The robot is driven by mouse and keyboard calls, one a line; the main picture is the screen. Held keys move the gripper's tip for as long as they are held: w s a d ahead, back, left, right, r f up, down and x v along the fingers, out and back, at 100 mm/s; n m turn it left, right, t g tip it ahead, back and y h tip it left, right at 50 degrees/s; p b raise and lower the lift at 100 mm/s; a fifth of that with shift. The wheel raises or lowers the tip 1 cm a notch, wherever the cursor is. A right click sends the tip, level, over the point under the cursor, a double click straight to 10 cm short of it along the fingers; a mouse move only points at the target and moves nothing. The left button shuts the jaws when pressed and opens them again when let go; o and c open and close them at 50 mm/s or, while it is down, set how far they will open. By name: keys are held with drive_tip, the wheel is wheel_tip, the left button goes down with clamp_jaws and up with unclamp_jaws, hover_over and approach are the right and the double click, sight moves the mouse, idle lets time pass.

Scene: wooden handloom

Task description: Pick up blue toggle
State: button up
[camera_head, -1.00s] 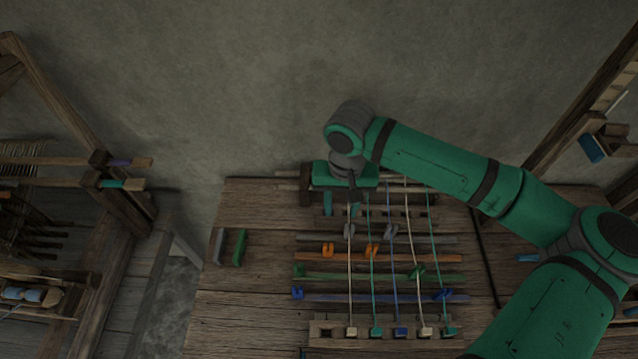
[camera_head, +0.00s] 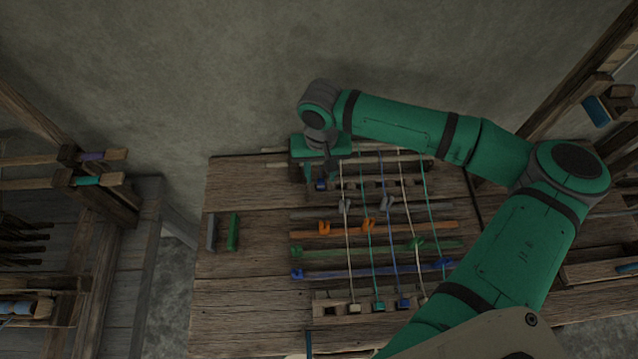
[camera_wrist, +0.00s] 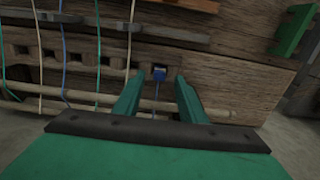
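A small blue toggle (camera_wrist: 159,73) sits in or at a notch in the back slotted rail, with a thin blue cord running from it toward my gripper. In the wrist view it lies between and just beyond the tips of my gripper (camera_wrist: 158,82), whose two green fingers are apart. I see no finger touching it. In the head view the toggle (camera_head: 321,185) shows as a blue spot under my gripper (camera_head: 321,172), which hangs over the back left end of the strings and hides part of the rail.
Strings run forward to toggles in a front slotted rail (camera_head: 330,312). Grey, orange, green and blue bars with hooks (camera_head: 297,274) lie beneath them. A grey and a green block (camera_head: 233,232) stand at the left of the wooden table (camera_head: 245,190). A wall rises behind.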

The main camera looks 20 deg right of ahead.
sight(321, 180)
wheel_tip(321, 180, down, 4)
drive_tip(key=shift+d, duration=0.15)
drive_tip(key=shift+c, duration=0.4)
clamp_jaws()
drive_tip(key=shift+w, duration=0.1)
